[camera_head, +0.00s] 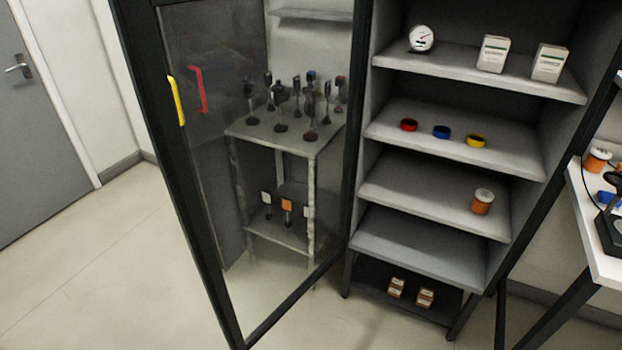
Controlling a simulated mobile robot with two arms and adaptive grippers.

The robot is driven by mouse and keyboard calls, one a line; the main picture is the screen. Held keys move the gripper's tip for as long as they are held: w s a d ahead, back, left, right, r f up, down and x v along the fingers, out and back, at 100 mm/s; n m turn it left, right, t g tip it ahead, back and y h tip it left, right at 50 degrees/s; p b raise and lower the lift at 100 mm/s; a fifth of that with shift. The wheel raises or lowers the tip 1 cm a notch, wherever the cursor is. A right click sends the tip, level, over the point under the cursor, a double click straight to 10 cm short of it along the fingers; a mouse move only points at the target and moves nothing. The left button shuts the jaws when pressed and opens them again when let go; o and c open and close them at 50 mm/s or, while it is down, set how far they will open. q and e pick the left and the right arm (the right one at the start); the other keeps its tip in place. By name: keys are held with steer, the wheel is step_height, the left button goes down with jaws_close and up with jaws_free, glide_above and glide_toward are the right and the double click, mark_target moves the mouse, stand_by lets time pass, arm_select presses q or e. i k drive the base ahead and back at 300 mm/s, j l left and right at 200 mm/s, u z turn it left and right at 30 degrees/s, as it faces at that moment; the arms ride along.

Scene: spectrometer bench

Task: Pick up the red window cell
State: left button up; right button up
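The red window cell (409,125) looks like a small, short red ring with a dark top. It sits at the left of the second shelf from the top (500,160) in the dark cabinet. A similar blue ring (441,132) and a yellow ring (477,141) stand to its right on the same shelf, apart from it. Neither of my grippers shows in the head view.
The cabinet's glass door (215,230) stands open to the left, with a yellow handle (177,101). Behind the glass is a small table (300,147) with several mounted optics. A white bench (600,240) stands at the right. Floor is clear at the left.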

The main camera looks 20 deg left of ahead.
mark_target(407, 124)
steer(key=i+j+z, duration=0.1)
steer(key=j+z, duration=0.4)
steer(key=z, duration=0.15)
steer(key=j+z, duration=0.45)
steer(key=j, duration=0.75)
steer(key=j+z, duration=0.15)
steer(key=j, duration=0.65)
steer(key=k+j+z, duration=0.1)
steer(key=j, duration=0.75)
